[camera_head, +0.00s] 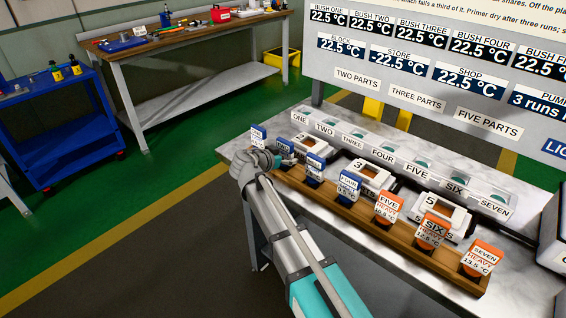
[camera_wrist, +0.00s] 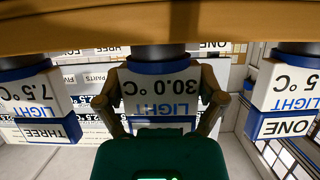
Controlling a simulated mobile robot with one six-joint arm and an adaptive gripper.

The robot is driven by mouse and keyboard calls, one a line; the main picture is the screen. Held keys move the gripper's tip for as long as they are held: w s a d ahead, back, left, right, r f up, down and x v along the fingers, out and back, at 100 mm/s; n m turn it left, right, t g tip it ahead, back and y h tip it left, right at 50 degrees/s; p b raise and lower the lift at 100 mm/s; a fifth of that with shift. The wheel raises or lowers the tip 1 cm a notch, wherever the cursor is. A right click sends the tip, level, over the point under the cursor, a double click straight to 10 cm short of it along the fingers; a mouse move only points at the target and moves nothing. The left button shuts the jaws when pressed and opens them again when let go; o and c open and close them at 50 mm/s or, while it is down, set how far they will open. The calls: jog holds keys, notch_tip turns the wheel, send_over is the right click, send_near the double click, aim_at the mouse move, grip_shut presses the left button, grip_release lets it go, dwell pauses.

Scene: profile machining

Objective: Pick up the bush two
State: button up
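Bush two (camera_head: 285,147) has a blue and white label and stands in the wooden rack (camera_head: 375,226), between the bushes marked ONE (camera_head: 258,136) and THREE (camera_head: 315,166). My gripper (camera_head: 270,160) is at it and hides part of it. In the wrist view, which is upside down, the middle bush (camera_wrist: 160,92) reads LIGHT and 30.0 °C; its number is hidden behind my gripper. My gripper's fingers (camera_wrist: 160,95) lie on both sides of this bush, close to its label edges. I cannot tell whether they press on it.
Bushes ONE (camera_wrist: 288,95) and THREE (camera_wrist: 35,100) flank my gripper closely. Orange-labelled bushes, such as FIVE (camera_head: 388,208), stand farther right in the rack. White numbered blocks (camera_head: 372,177) sit behind it on the metal table (camera_head: 520,250). A sign board (camera_head: 440,75) rises behind.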

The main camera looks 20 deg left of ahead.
jog(key=c, duration=0.5)
jog(key=shift+r, duration=0.1)
jog(key=shift+r+p, duration=0.9)
jog(key=shift+p, duration=0.15)
jog(key=s+d+r+p, duration=0.6)
jog(key=s+r+p, duration=0.1)
jog(key=s+d+r+p, duration=0.3)
jog(key=r+p, duration=0.1)
jog(key=shift+s+d, duration=0.2)
